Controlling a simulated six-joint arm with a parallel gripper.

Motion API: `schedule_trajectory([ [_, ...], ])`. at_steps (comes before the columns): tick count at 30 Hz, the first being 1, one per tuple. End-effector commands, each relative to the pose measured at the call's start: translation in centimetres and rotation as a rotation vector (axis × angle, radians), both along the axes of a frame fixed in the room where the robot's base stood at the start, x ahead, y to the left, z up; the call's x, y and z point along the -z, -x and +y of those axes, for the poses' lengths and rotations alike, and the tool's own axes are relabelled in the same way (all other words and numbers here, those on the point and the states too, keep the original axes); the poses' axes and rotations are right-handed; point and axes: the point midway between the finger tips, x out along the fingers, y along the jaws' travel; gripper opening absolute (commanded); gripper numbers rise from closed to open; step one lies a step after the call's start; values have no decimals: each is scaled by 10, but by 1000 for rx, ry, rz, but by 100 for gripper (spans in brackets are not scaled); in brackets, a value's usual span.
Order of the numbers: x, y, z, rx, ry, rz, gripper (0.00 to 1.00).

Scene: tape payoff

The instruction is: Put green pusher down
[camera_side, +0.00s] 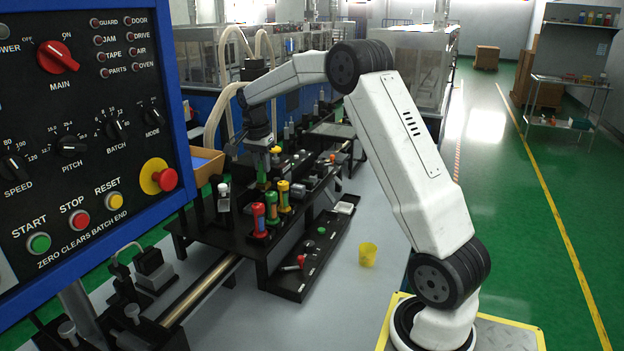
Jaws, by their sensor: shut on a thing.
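My gripper (261,154) points down over the black bench (205,238), in the middle left of the picture. It is shut on the green pusher (262,174), a slim green piece that shows just below the fingers. The fingers are small and partly hidden by my wrist. I cannot tell whether the pusher's lower end touches the bench or hangs just above it.
Several coloured handles stand upright in front of my gripper: a red one (258,214), a green-and-red one (272,206) and a yellow one (284,194). A black tray (289,287) holds loose parts. A control panel (85,130) fills the left.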

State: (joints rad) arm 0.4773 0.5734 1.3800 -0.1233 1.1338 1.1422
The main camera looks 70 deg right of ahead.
Motion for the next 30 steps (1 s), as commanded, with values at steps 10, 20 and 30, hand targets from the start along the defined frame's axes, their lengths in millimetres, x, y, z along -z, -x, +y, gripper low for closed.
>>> schedule_trajectory([
  [10,32,-32,-15,-1,-1,1,0],
  [20,58,-52,-24,-1,0,0,0],
  [30,62,-55,-25,0,0,0,0],
])
